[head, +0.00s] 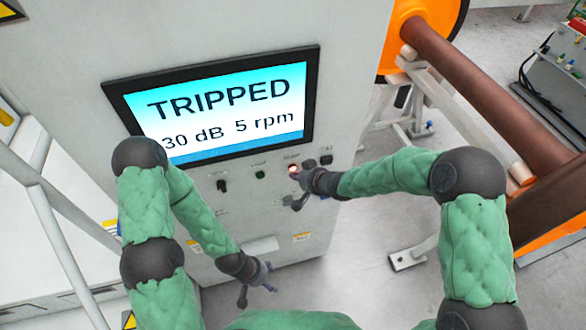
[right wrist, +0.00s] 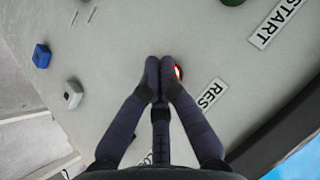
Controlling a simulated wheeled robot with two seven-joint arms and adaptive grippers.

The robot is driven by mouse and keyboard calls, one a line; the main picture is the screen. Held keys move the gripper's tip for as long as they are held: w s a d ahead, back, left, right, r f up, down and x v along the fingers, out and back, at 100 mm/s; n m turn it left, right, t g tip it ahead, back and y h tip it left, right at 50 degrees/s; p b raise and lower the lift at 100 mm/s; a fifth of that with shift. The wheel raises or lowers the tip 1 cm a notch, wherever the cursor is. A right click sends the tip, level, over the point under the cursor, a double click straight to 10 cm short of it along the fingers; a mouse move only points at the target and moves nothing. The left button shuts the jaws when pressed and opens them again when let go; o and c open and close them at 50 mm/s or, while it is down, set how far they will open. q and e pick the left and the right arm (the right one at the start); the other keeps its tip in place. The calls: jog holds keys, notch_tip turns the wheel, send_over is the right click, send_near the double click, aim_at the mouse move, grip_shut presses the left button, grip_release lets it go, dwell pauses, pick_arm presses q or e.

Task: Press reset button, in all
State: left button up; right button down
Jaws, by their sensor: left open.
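The reset button (head: 292,169) glows red on the grey cabinet's control panel, below the screen (head: 225,105), which reads "TRIPPED 30 dB 5 rpm". In the right wrist view the red button (right wrist: 179,72) shows partly behind one fingertip, beside a label starting "RES". My right gripper (head: 298,194) is at the panel just by the button; its fingertips (right wrist: 160,66) are together and empty. I cannot tell whether they touch the button. My left gripper (head: 257,285) is open and empty, low in front of the cabinet.
A green button (head: 260,174), a black knob (head: 222,186) and a black switch (head: 326,159) sit on the same panel. A brown axle (head: 485,95) with an orange wheel (head: 430,20) stands at the right. Grey floor lies between the cabinet and axle.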

jog(key=shift+w, duration=0.15)
dwell(0.7)
jog(key=shift+w+a, duration=0.15)
jog(key=shift+w, duration=0.1)
jog(key=shift+w+a+p, duration=0.1)
jog(key=shift+w+p, duration=0.25)
jog(key=shift+p, duration=0.1)
dwell(0.7)
jog(key=shift+s, duration=0.15)
jog(key=shift+s+d, duration=0.25)
jog(key=shift+s, duration=0.35)
jog(key=s, duration=0.1)
jog(key=s+d, duration=0.1)
jog(key=s, duration=0.1)
jog(key=s+b, duration=0.1)
jog(key=shift+s+d, duration=0.25)
jog(key=shift+s, duration=0.15)
